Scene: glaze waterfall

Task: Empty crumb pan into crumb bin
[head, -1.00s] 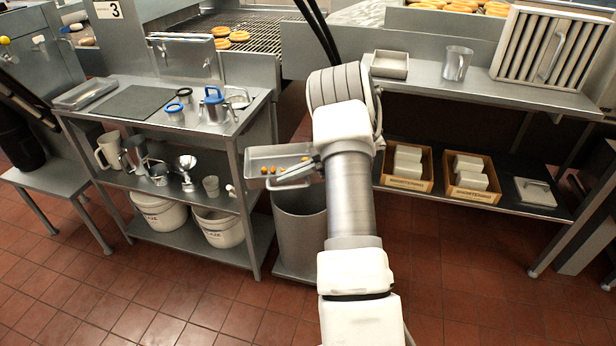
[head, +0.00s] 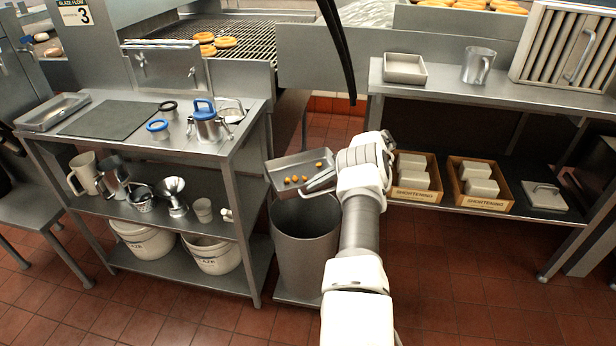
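The crumb pan (head: 284,164) is a shallow grey metal tray with several orange-brown crumbs (head: 304,178) inside. It is over the open mouth of the crumb bin (head: 304,240), a tall grey metal cylinder on the floor, and is tilted with its inside towards me. My gripper (head: 326,183) is at the pan's right side, by its handle. The fingers are mostly hidden behind my white wrist, but the pan is held up there.
A steel workbench (head: 228,150) with jugs, cups and white buckets (head: 212,254) stands close left of the bin. A steel shelf unit (head: 480,95) with shortening boxes (head: 484,204) stands to the right. The tiled floor in front is clear.

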